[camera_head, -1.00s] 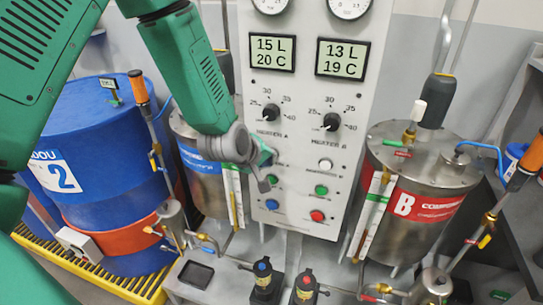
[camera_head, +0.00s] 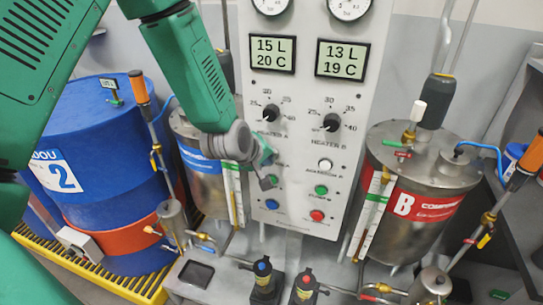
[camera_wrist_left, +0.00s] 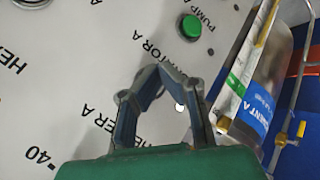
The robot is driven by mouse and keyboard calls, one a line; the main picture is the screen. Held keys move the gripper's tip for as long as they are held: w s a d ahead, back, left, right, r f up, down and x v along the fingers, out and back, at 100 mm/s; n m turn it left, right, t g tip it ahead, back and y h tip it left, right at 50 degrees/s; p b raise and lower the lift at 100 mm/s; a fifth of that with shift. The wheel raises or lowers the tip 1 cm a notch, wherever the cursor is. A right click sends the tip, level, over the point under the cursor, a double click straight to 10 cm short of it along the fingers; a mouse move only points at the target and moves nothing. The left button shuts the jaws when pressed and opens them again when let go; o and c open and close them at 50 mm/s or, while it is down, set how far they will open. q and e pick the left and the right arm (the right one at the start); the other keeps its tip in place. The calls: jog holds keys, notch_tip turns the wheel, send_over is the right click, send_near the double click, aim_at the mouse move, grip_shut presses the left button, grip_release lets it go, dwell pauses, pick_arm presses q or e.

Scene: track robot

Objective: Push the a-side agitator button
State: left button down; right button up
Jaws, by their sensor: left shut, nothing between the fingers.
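The control panel (camera_head: 300,80) stands ahead with its A column on the left. My left gripper (camera_head: 268,181) is shut and empty, in front of that column below the heater A knob (camera_head: 271,113). It hides the A-side agitator button in the head view. In the left wrist view my fingertips (camera_wrist_left: 161,72) meet over the partly covered agitator A label (camera_wrist_left: 152,45). A small white patch (camera_wrist_left: 180,107) beside one finger looks like the agitator A button, mostly hidden. I cannot tell whether the fingers touch the panel. My right gripper is not in view.
The green pump A button (camera_wrist_left: 190,27) is close to the fingers. The white agitator B button (camera_head: 325,165), a blue button (camera_head: 272,204) and a red button (camera_head: 317,215) are nearby. Steel tanks flank the panel, including tank B (camera_head: 425,170); a blue drum (camera_head: 110,150) stands left.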

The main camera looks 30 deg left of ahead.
pick_arm(q)
jog(key=shift+s, duration=0.35)
jog(key=shift+s+d, duration=0.1)
jog(key=s, duration=0.2)
jog(key=s+d, duration=0.1)
jog(key=s, duration=0.2)
jog(key=shift+s+d, duration=0.15)
jog(key=shift+s, duration=0.2)
dwell(0.4)
jog(key=s+d+f+m+g+b, duration=0.1)
jog(key=s+f+m+g+b, duration=0.3)
jog(key=s+f, duration=0.9)
jog(key=s+d+f+m+g+b, duration=0.1)
jog(key=s+f+m+g+b, duration=0.3)
jog(key=s+f, duration=1)
notch_tip(320, 180, down, 5)
jog(key=m+b, duration=0.3)
jog(key=m, duration=0.2)
jog(key=shift+d+r, duration=0.2)
jog(key=shift+d, duration=0.2)
jog(key=shift+w, duration=0.15)
